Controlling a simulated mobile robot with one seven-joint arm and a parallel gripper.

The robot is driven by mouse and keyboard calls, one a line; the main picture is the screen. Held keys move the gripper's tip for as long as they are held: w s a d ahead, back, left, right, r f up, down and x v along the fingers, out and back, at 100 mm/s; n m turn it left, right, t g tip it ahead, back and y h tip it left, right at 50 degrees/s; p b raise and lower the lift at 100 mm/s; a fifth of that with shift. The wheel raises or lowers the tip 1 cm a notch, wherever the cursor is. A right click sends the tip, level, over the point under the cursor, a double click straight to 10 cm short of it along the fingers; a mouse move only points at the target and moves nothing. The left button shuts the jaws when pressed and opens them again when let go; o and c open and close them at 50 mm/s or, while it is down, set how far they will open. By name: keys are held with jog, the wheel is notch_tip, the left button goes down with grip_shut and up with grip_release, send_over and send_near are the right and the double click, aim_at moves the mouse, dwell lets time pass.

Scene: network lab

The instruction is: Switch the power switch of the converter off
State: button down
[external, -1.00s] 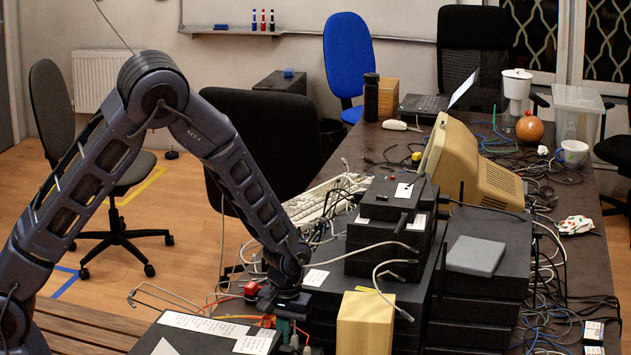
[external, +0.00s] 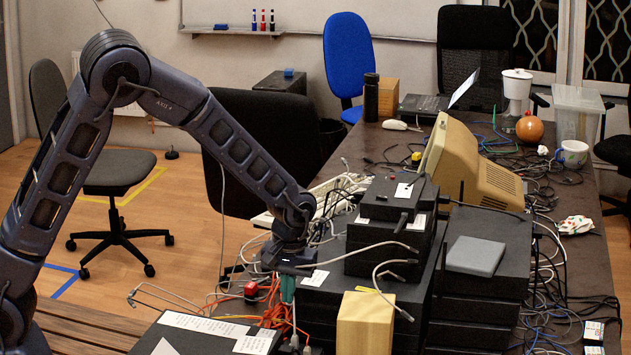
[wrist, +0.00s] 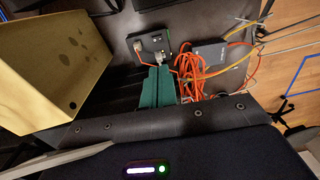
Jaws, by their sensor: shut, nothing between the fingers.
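My gripper (external: 288,298) has green fingers, which are pressed together and empty; they also show in the wrist view (wrist: 157,92). In the wrist view, a small dark device (wrist: 150,46) with two silvery fittings and an orange lead lies just beyond the fingertips. A flat dark grey box (wrist: 222,50) with orange and grey cables lies to its right. I cannot tell for sure which of the two is the converter, and no switch position is readable. In the external view the spot below the fingers is crowded with cables.
Looped orange cables (wrist: 190,75) lie right beside the fingers. A pale wooden block (external: 366,322) stands to the right of my gripper, in front of stacked black boxes (external: 395,212). A red item (external: 251,291) sits to its left. A labelled black box (external: 190,338) is in front.

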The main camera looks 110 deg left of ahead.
aim_at(289, 353)
jog(key=shift+s+d+t, duration=0.1)
jog(key=shift+s+t, duration=0.9)
jog(key=f, duration=0.4)
jog(key=w+f, duration=0.1)
jog(key=f, duration=0.8)
jog(key=shift+w, duration=0.25)
jog(key=shift+w+f, duration=0.1)
jog(key=shift+f, duration=0.3)
